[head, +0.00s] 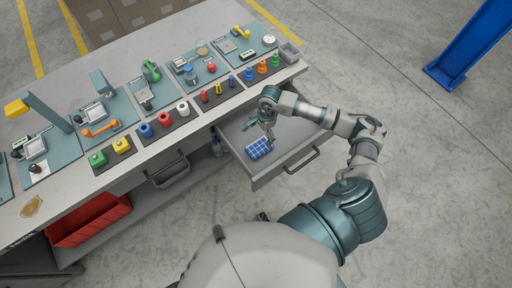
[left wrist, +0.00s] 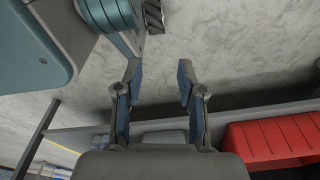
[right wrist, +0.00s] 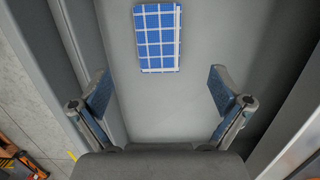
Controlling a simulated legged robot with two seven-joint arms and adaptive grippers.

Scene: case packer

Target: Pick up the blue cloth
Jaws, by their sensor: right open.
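The blue cloth (head: 258,148) is folded, with a white grid pattern, and lies flat on the floor of an open grey drawer (head: 291,157). In the right wrist view the cloth (right wrist: 158,37) is ahead of my right gripper (right wrist: 161,85), centred between its spread fingers and apart from them. In the head view my right gripper (head: 261,129) hangs over the drawer just beyond the cloth. My left gripper (left wrist: 157,75) is open and empty in the left wrist view, pointing toward bare concrete floor. In the head view it is mostly hidden by my own body.
A workbench (head: 125,69) with several coloured parts and fixtures stands above the drawer. The drawer's handle (head: 302,161) and side walls surround the cloth. A red bin (head: 90,220) sits under the bench and also shows in the left wrist view (left wrist: 275,138). A blue post (head: 470,45) stands at the far right.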

